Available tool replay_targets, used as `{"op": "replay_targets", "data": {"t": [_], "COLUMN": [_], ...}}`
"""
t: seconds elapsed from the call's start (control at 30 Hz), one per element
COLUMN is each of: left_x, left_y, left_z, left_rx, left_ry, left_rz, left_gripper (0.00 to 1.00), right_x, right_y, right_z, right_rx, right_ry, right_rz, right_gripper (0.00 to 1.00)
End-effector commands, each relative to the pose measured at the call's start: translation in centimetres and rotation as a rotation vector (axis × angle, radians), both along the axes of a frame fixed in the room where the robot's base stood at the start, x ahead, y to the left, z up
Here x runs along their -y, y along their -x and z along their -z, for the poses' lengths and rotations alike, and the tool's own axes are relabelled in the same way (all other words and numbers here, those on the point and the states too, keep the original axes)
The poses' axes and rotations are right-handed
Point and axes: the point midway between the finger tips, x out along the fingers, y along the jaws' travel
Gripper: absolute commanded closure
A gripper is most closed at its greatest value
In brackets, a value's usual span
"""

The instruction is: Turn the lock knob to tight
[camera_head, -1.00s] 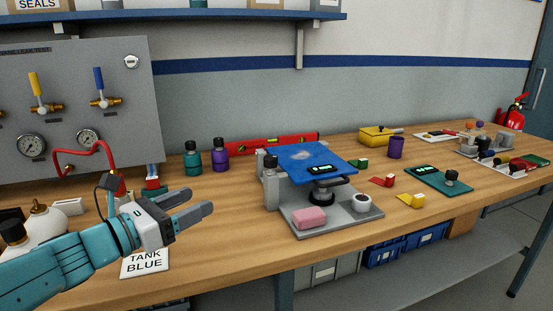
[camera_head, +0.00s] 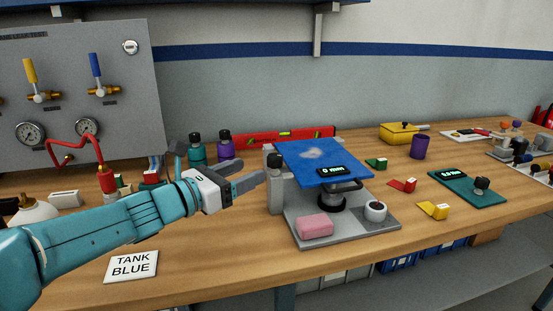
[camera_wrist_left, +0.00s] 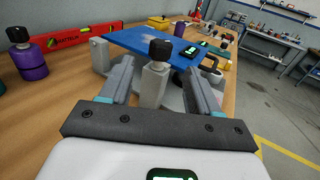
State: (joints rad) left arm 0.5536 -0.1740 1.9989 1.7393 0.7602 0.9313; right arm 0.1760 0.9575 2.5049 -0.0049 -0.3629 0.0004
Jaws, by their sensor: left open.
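The lock knob appears to be the black knob (camera_head: 274,160) on top of a grey post at the left side of the test stand. In the left wrist view the black knob (camera_wrist_left: 160,49) stands upright on its post, between and beyond my fingertips. My left gripper (camera_head: 254,175) is open and empty, pointing at the post from the left, its fingertips close to it. Its two fingers also show in the left wrist view (camera_wrist_left: 158,65). Whether they touch the post, I cannot tell. No knob markings are readable. My right gripper is out of view.
The stand's blue plate (camera_head: 315,153) carries a small display. A pink block (camera_head: 314,225) and a white round part (camera_head: 375,211) sit on its grey base. Purple (camera_head: 225,145) and teal bottles (camera_head: 197,150) stand behind my arm. A red level (camera_head: 285,136) lies at the back.

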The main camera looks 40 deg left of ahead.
Motion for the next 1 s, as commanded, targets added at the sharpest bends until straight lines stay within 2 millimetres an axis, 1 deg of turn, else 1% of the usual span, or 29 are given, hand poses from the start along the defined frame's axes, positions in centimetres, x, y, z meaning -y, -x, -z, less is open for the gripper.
{"op": "replay_targets", "data": {"t": [0.03,0.2,0.3,0.4,0.6,0.8,0.83,0.87,0.9,0.97,1.0], "left_x": [0.5,1.2,1.6,1.7,1.9,1.9,1.9,1.9,1.9,1.9,1.9], "left_y": [-1.3,-5.2,-7.0,-8.3,-9.4,-9.4,-9.4,-9.4,-9.4,-9.4,-9.4], "left_z": [0.1,0.1,0.0,0.0,0.0,0.0,0.0,0.0,0.0,0.0,0.0], "left_rx": [-0.001,-0.001,-0.001,-0.001,0.0,0.0,0.0,0.0,0.0,0.0,0.0], "left_ry": [0.003,0.002,0.001,0.002,0.001,0.0,0.001,0.001,0.001,0.001,0.001], "left_rz": [0.007,0.004,0.004,0.002,0.001,0.001,0.001,0.001,0.001,0.001,0.001], "left_gripper": [0.38,0.38,0.38,0.38,0.38,0.38,0.45,0.54,0.67,0.87,0.88], "right_x": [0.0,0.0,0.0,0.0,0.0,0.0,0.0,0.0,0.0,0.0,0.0], "right_y": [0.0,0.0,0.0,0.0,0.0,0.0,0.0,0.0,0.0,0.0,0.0], "right_z": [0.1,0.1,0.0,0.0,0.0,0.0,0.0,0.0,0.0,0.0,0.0], "right_rx": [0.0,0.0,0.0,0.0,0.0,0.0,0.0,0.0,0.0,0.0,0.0], "right_ry": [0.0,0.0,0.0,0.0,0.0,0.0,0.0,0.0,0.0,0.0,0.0], "right_rz": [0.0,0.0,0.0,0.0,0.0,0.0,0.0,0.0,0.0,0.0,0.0], "right_gripper": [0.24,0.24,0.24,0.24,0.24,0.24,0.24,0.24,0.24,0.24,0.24]}}
